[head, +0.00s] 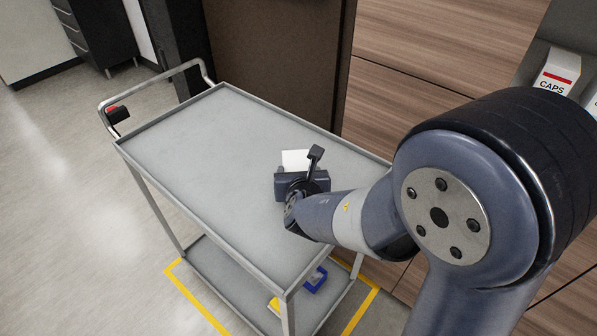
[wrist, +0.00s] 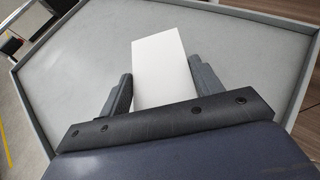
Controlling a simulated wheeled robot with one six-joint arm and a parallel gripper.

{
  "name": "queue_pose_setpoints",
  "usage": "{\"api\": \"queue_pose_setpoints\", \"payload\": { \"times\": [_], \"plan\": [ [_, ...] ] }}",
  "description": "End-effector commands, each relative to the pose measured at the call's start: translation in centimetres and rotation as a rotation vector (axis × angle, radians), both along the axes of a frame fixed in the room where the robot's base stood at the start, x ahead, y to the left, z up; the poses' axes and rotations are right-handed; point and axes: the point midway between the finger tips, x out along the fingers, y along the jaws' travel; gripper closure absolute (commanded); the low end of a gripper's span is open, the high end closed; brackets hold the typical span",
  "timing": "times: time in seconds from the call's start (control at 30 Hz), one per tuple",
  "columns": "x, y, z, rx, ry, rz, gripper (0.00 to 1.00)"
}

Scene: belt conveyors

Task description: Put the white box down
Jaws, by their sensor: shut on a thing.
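The white box (wrist: 160,68) is between the two fingers of my gripper (wrist: 160,88) in the wrist view. My gripper is shut on it. In the head view the white box (head: 296,160) shows just past my gripper (head: 298,172), over the grey top of the metal cart (head: 200,150). The gripper body hides the near part of the box. I cannot tell whether the box touches the cart top or hangs a little above it.
The cart's top is otherwise bare, with wide free room to the left, and it has a raised rim. A blue item (head: 315,280) lies on the lower shelf. A bin marked CAPS (head: 553,85) stands at the right. Wood panels (head: 400,100) stand behind.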

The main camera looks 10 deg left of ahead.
Motion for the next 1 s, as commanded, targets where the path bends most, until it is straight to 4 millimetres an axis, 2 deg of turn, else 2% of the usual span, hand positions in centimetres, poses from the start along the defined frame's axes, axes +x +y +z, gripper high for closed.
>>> {"api": "queue_pose_setpoints", "payload": {
  "times": [0.1, 0.13, 0.4, 0.77, 1.0],
  "plan": [
    [0.0, 0.0, -0.3, 0.000, -0.002, 0.000, 0.71],
    [0.0, 0.0, -0.4, 0.000, 0.000, 0.000, 0.38],
    [0.0, 0.0, -0.3, 0.000, 0.000, 0.000, 0.17],
    [0.0, 0.0, 0.3, -0.001, 0.000, 0.000, 0.17],
    [-3.4, -0.8, 2.0, 0.002, -0.003, 0.003, 0.17]
  ]
}}
